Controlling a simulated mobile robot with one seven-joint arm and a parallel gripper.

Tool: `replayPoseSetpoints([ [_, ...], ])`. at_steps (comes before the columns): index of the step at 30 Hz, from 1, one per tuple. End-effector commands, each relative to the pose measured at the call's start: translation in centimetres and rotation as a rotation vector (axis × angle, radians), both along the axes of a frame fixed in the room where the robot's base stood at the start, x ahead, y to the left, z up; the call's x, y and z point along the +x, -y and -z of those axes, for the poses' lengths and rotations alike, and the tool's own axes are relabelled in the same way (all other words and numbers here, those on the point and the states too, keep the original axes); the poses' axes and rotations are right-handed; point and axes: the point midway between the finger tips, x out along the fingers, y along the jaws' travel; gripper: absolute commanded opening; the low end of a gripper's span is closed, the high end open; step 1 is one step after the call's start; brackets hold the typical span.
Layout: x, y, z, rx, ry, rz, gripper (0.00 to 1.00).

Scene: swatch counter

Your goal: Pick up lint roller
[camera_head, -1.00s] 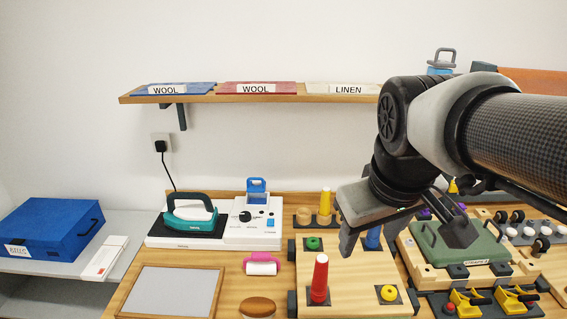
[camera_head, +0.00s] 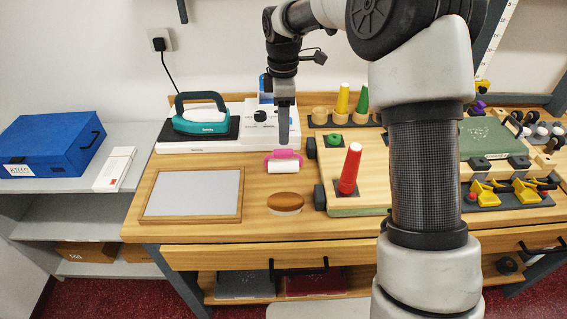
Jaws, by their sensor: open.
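The lint roller (camera_head: 283,168), a white cylinder with a pink handle, lies on the wooden counter in front of the white iron station. My gripper (camera_head: 284,138) points down just above and behind its pink handle in the picture. Only one finger edge shows, so the gap between the fingers is hidden. The lint roller's white part is fully visible and nothing seems to hold it; whether a fingertip touches the handle I cannot tell.
A teal iron (camera_head: 201,114) rests on its dark pad to the left. A framed grey panel (camera_head: 192,193) and a brown oval brush (camera_head: 285,203) lie nearby. A board with a red cone (camera_head: 350,168) stands close on the right. Bare counter lies around the roller.

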Motion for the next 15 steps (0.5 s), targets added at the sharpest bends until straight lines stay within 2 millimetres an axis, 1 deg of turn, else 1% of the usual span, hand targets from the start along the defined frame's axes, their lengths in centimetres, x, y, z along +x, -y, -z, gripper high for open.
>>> replayPoseSetpoints([
  [1, -0.1, 0.0, 1.4, -0.001, -0.005, 0.000, 0.55],
  [7, -0.1, 0.0, 5.7, -0.001, -0.005, 0.001, 0.55],
  [9, -0.1, 0.0, 6.9, -0.001, -0.003, 0.001, 0.55],
  [12, 0.0, 0.0, 8.1, -0.001, -0.002, 0.001, 0.55],
  [15, 0.0, 0.0, 8.6, -0.001, 0.000, 0.002, 0.55],
])
